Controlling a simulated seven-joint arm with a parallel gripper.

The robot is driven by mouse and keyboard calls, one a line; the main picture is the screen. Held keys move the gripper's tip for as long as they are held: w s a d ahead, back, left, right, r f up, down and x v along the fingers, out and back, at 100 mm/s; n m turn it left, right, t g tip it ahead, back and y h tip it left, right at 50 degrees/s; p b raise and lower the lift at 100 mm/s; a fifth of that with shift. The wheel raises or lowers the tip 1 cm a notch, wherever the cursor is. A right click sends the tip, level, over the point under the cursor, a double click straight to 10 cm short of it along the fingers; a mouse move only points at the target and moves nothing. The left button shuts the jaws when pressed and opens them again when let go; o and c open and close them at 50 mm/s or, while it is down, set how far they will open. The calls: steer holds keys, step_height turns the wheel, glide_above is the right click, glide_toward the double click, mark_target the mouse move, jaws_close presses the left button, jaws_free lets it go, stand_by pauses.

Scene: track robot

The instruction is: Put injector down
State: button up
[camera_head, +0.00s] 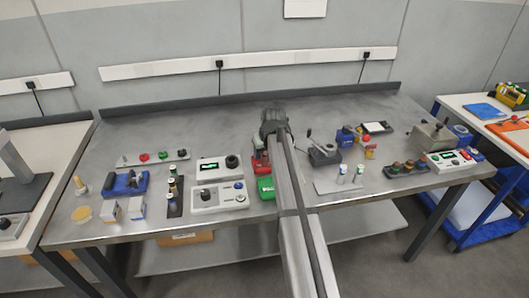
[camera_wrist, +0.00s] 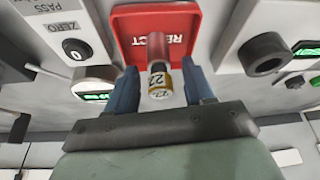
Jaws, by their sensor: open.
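The injector (camera_wrist: 160,82) is a small cylinder with a pinkish-brown body and a white and gold end marked 22. In the wrist view it is between the two blue fingers of my gripper (camera_wrist: 160,70), with gaps at its sides. My gripper is open. The injector is over or in the red reject tray (camera_wrist: 185,18); I cannot tell whether it touches the tray floor. In the head view my gripper (camera_head: 273,122) is over the middle of the bench, and my arm hides part of the red tray (camera_head: 260,160). The injector is hidden there.
A green tray (camera_head: 266,187) is in front of the red one. White test boxes (camera_head: 218,198) stand to the left, beside a dark rack (camera_head: 174,196) of several injectors. A grey stand (camera_head: 339,184) with two upright parts is to the right. The bench's back strip is clear.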

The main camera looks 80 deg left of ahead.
steer(key=v, duration=1.2)
steer(key=shift+r, duration=0.15)
stand_by(0.3)
